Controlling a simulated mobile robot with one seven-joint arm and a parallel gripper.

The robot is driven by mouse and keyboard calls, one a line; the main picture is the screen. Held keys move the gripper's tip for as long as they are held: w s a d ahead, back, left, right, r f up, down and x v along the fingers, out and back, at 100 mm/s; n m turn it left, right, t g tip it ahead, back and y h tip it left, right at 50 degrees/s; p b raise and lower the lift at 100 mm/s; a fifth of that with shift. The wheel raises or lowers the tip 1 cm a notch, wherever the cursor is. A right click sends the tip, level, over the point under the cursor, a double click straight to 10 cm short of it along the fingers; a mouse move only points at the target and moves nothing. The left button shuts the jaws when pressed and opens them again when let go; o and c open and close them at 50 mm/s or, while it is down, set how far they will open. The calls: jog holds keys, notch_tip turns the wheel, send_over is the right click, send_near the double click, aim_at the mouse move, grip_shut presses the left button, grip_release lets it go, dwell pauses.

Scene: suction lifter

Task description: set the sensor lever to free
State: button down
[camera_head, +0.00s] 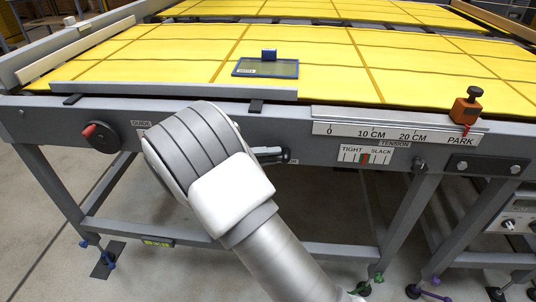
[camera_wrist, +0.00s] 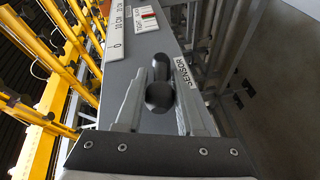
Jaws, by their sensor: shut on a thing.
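The sensor lever (camera_wrist: 160,97) is a dark rounded knob on a dark stem, on the grey front rail of the table. The SENSOR label (camera_wrist: 185,80) is beside it in the wrist view. My gripper (camera_wrist: 159,74) has its two grey fingers on either side of the lever and is shut on it. In the head view my white and grey arm hides most of the lever and label; only the fingers' end (camera_head: 271,152) and the label's last letter show. No free marking on the lever is readable.
A blue-framed plate (camera_head: 265,68) lies on the yellow top. Table legs stand below.

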jog(key=shift+f+h, duration=0.1)
jog(key=shift+h, duration=0.2)
jog(key=c, duration=0.5)
grip_release()
jog(key=p+v, duration=0.2)
jog(key=v, duration=1.5)
jog(key=shift+a+p, duration=0.15)
jog(key=shift+p, duration=0.2)
